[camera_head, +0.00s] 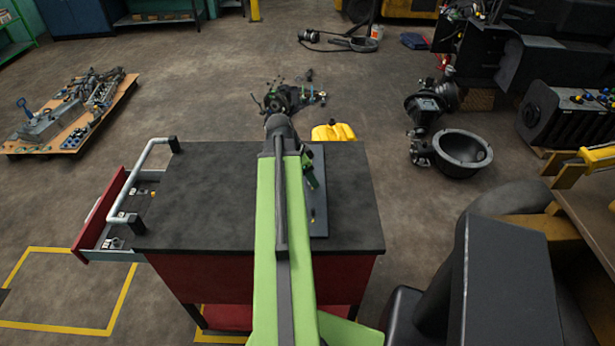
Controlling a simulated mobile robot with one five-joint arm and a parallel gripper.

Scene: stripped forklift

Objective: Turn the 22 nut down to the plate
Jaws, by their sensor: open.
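A dark plate (319,215) lies on the black top of a red tool cart, right of my green arm. Part of my gripper (309,172) shows as a small green and dark shape over the plate, just right of my arm. My arm covers the rest of it, and its fingertips cannot be made out. The gripper is open. I cannot make out the 22 nut; it is hidden or too small to see. I cannot tell whether the gripper touches anything.
The cart top (205,205) is clear on the left. A red drawer (100,215) stands open beside a pale handle (147,180). A yellow can (335,132) stands behind the cart. Forklift parts (462,152) lie on the floor at right; a loaded pallet (75,112) lies left.

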